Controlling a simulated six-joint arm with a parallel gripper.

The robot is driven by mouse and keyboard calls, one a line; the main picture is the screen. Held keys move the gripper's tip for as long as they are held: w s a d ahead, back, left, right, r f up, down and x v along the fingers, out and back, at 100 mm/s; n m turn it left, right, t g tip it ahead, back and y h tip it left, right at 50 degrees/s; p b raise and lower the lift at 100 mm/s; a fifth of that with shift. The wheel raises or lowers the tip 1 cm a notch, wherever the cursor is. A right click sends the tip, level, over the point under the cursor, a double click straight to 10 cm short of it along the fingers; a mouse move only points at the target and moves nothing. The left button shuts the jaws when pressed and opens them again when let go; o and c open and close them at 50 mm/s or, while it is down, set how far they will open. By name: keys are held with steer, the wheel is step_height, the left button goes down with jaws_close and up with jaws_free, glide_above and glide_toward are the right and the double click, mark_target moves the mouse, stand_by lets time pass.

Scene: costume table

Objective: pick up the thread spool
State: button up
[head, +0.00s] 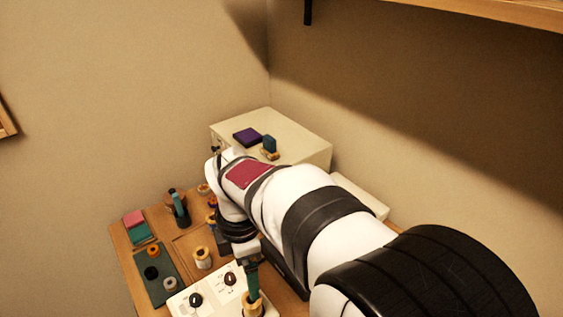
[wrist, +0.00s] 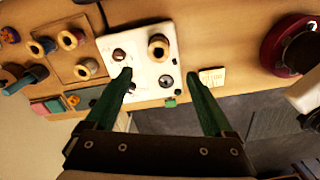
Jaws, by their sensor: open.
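Several thread spools are in view, and I cannot tell which one the task means. One wooden spool (wrist: 158,47) stands on a white panel (wrist: 147,68), ahead of and roughly between my fingertips in the wrist view. It also shows at the bottom of the head view (head: 252,307), partly behind a green finger. My gripper (wrist: 159,74) is open with nothing between its green fingers. In the head view, my gripper (head: 252,288) is over the panel.
The white panel carries dark knobs (head: 196,299). A dark green mat (head: 150,290) with small spools lies left. A beige box (head: 300,147) stands at the back, with a purple block (head: 247,137) on top. A red round object (wrist: 285,45) sits right in the wrist view.

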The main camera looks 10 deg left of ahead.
steer(key=f, duration=1.4)
steer(key=shift+w+f, duration=0.2)
steer(key=shift+f, duration=0.1)
jaws_close()
